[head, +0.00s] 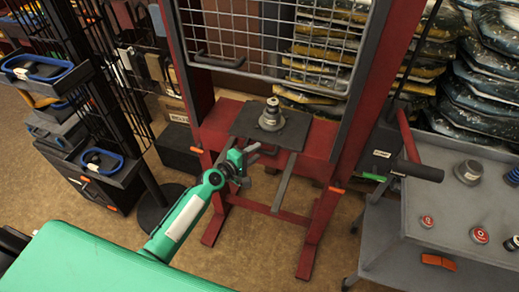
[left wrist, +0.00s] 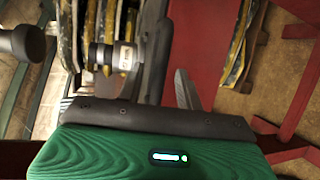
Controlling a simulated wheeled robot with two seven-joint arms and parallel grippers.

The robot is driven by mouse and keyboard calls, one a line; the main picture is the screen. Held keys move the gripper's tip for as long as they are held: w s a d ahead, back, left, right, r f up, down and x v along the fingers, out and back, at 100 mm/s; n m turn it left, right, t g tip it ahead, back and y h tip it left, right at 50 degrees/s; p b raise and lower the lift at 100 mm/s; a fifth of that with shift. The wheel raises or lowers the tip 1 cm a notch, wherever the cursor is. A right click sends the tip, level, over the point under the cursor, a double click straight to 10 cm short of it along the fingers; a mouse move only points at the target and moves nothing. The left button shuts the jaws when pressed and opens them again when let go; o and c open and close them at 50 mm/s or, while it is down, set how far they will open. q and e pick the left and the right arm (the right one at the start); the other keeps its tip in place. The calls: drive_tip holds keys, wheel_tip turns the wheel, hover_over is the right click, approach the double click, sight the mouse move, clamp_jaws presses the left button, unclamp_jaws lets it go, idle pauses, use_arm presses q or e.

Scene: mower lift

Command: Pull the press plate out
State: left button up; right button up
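The press plate (head: 295,130) is a dark flat plate lying across the red press frame. A stepped grey metal part (head: 270,117) stands upright on it. The same part shows sideways in the left wrist view (left wrist: 113,57), beside a dark slab that looks like the plate seen edge-on. My left gripper (head: 252,155) is at the plate's near left edge, slightly below it, with its fingers apart. In the left wrist view a grey finger (left wrist: 186,90) stands beside the dark slab; contact cannot be told. My right gripper is out of view.
The red press frame (head: 336,150) has a wire guard (head: 280,40) above the plate. A black lever grip (head: 418,172) sticks out at right. A grey cart (head: 400,235) with small parts stands at right, a dark rack (head: 100,90) at left. Floor before the press is clear.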

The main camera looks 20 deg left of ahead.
use_arm(q)
drive_tip(key=shift+x, duration=1.5)
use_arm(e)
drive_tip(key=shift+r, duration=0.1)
use_arm(q)
drive_tip(key=shift+s, duration=0.1)
clamp_jaws()
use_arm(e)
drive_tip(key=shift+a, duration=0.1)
